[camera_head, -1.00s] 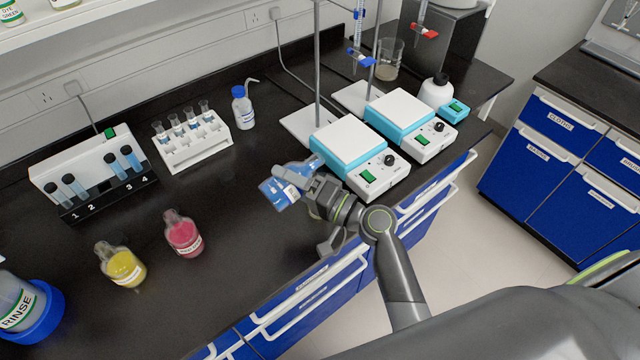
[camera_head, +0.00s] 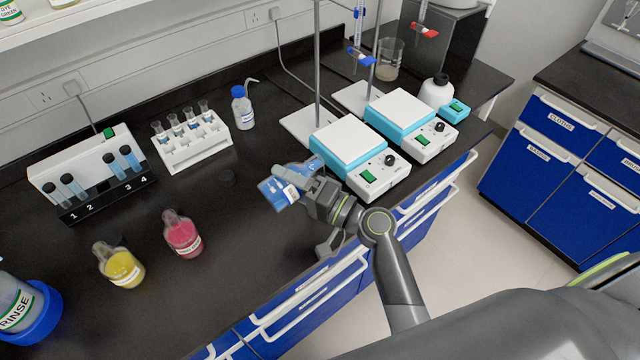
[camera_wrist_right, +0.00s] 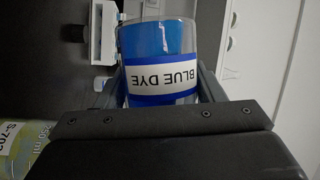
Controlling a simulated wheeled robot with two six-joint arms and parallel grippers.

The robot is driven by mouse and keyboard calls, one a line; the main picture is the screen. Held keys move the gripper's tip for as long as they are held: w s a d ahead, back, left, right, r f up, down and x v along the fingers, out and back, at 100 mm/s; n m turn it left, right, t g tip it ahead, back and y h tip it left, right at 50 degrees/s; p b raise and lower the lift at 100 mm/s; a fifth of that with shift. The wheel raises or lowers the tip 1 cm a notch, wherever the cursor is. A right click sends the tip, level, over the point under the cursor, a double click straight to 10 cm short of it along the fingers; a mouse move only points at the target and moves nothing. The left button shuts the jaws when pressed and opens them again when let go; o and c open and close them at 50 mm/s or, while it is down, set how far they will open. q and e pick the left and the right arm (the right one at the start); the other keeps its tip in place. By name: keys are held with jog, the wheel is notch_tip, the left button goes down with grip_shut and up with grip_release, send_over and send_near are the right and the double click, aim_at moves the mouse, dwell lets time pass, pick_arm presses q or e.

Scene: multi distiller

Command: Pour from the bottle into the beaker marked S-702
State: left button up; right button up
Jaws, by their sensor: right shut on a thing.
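My right gripper (camera_head: 306,190) is shut on a clear bottle of blue liquid (camera_head: 280,193), held in front of the left white-topped hotplate. In the right wrist view the bottle (camera_wrist_right: 158,45) sits between the fingers, its label reading BLUE DYE upside down. The bottle looks tilted in the head view; its mouth is hard to make out. A beaker marked S-702 and 250 ml (camera_wrist_right: 14,140) shows partly at the lower left of the wrist view, with a yellowish-green tint. I cannot pick it out in the head view. My left gripper is out of view.
A red bottle (camera_head: 182,235) and a yellow bottle (camera_head: 120,265) stand on the black bench to the left. Two hotplates (camera_head: 350,140) (camera_head: 402,112) with stands are close behind my gripper. A vial rack (camera_head: 195,148) and wash bottle (camera_head: 243,108) stand farther back.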

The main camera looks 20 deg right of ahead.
jog(key=shift+f+m+t+b, duration=0.3)
jog(key=shift+f+m+b, duration=0.2)
jog(key=shift+f+b, duration=0.5)
dwell(1.2)
jog(key=shift+r, duration=0.3)
